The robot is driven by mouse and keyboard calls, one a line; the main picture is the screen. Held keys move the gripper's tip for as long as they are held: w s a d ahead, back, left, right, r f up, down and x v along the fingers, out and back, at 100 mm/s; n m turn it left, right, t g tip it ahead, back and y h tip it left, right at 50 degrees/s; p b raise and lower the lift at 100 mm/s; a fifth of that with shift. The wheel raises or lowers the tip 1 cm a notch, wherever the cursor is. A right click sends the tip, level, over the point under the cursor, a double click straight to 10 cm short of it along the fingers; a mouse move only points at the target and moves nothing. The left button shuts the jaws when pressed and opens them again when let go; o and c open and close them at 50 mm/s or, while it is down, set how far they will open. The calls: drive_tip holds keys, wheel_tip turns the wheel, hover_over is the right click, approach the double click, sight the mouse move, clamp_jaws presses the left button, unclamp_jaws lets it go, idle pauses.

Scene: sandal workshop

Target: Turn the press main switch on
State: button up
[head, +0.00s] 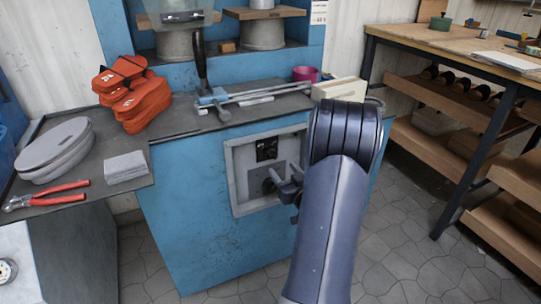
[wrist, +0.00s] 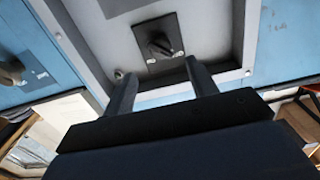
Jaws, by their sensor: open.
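The main switch is a black rotary knob on a dark square plate (head: 267,149), set in a grey recessed panel (head: 240,190) on the front of the blue press (head: 190,210). In the wrist view the knob (wrist: 159,46) sits just beyond my fingertips, roughly centred between them, with its grip slanted. My gripper (head: 277,182) is in front of the panel, a little below the switch plate in the head view. In the wrist view its two fingers (wrist: 162,78) are apart with nothing between them. The fingers look clear of the knob; the exact gap cannot be told.
A wooden workbench (head: 440,40) stands at right. The tiled floor between is clear.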

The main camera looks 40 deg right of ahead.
sight(272, 156)
drive_tip(key=b+x, duration=0.1)
drive_tip(key=x, duration=0.8)
drive_tip(key=shift+c, duration=0.3)
drive_tip(key=shift+s, duration=0.1)
drive_tip(key=c, duration=0.9)
